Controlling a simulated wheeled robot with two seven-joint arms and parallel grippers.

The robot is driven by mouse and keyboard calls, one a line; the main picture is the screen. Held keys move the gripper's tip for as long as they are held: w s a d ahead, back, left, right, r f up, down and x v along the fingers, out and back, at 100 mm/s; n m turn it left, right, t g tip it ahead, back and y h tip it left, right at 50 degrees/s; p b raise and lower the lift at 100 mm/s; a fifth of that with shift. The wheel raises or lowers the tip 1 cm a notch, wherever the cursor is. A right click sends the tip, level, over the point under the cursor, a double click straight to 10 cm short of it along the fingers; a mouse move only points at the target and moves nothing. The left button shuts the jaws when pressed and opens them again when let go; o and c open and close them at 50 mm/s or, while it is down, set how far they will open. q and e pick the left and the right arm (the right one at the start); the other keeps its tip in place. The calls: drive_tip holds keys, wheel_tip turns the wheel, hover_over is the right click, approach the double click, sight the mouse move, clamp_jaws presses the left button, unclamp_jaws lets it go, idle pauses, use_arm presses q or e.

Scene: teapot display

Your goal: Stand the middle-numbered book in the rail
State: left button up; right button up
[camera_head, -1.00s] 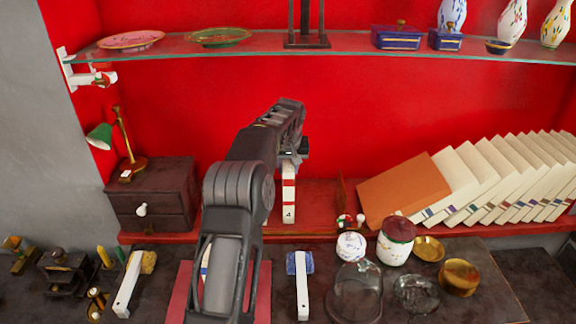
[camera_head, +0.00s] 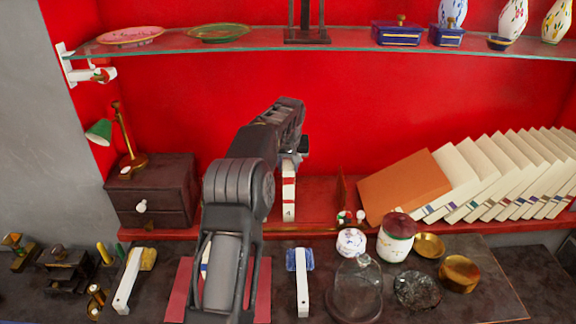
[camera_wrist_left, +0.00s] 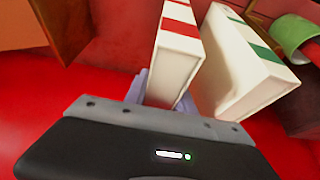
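A white book with red bands and the number 4 (camera_head: 289,200) is upright at the red back shelf, left of a thin brown upright divider (camera_head: 341,190). My left gripper (camera_wrist_left: 163,92) has its pale fingers on both sides of this book, against its covers, in the left wrist view. Whether the book's foot rests on the shelf I cannot tell. A second white book with a green band (camera_wrist_left: 245,65) stands close beside it in the wrist view; my arm hides it in the head view. My left arm covers much of the centre. My right gripper is not in view.
An orange book (camera_head: 403,187) leans right of the divider, before a row of leaning white books (camera_head: 480,175). A glass dome (camera_head: 356,290), jars and brass dishes stand front right. A dark drawer box (camera_head: 150,195) with a green lamp is left. A glass shelf (camera_head: 270,47) crosses above.

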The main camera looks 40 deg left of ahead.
sight(289, 161)
use_arm(q)
drive_tip(key=o, duration=0.5)
drive_tip(key=shift+c, duration=0.2)
drive_tip(key=shift+o, duration=0.4)
drive_tip(key=shift+b+v, duration=0.9)
drive_tip(key=shift+v, duration=3.05)
drive_tip(key=shift+d+f, duration=0.1)
